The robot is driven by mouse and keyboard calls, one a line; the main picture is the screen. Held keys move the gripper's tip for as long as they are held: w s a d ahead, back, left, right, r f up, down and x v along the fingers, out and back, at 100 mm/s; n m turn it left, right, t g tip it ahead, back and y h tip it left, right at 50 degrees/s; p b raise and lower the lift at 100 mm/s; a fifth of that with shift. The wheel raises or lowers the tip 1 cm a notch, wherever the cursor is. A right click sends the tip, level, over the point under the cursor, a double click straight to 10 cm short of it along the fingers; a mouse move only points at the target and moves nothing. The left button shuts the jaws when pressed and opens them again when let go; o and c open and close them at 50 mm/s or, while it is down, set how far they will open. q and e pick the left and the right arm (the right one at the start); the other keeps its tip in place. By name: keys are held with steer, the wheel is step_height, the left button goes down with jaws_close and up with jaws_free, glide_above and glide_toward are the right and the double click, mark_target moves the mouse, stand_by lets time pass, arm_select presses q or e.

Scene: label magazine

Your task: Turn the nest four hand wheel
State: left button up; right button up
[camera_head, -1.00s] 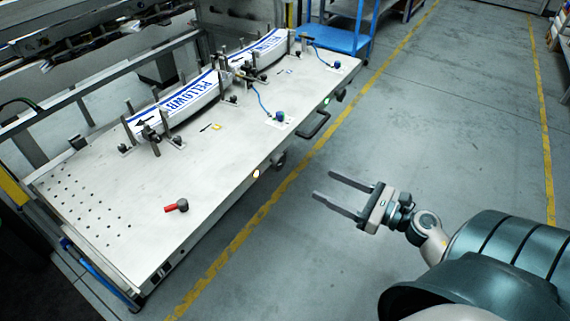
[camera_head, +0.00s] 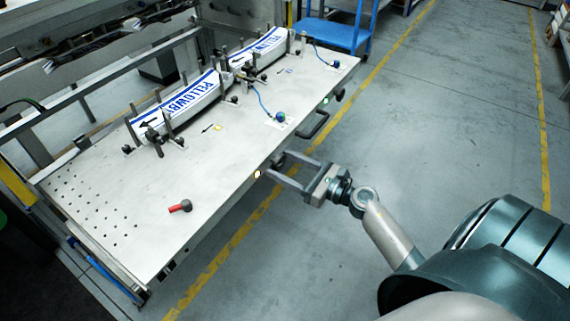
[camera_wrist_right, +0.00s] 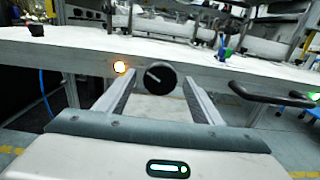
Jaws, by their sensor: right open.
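A black round hand wheel with a light pointer line (camera_wrist_right: 160,78) sits on the table's front edge in the right wrist view. In the head view the wheel (camera_head: 278,161) shows as a dark knob, partly hidden by my gripper. I see no number that marks it as nest four. My right gripper (camera_head: 274,165) is open, its two fingers pointing at the table edge. In the right wrist view the fingertips (camera_wrist_right: 160,82) lie left and right of the wheel, with gaps at both sides. Whether they have reached its depth is unclear. My left gripper is not in view.
An amber lamp (camera_wrist_right: 121,67) glows just left of the wheel. A black handle (camera_head: 314,126) juts from the edge further right, near a green lamp. The metal table (camera_head: 120,215) bears a red-handled tool (camera_head: 180,206) and white-blue label stacks (camera_head: 185,105). The floor beside it is clear.

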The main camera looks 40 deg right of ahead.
steer(key=c, duration=1.1)
steer(key=shift+o, duration=0.2)
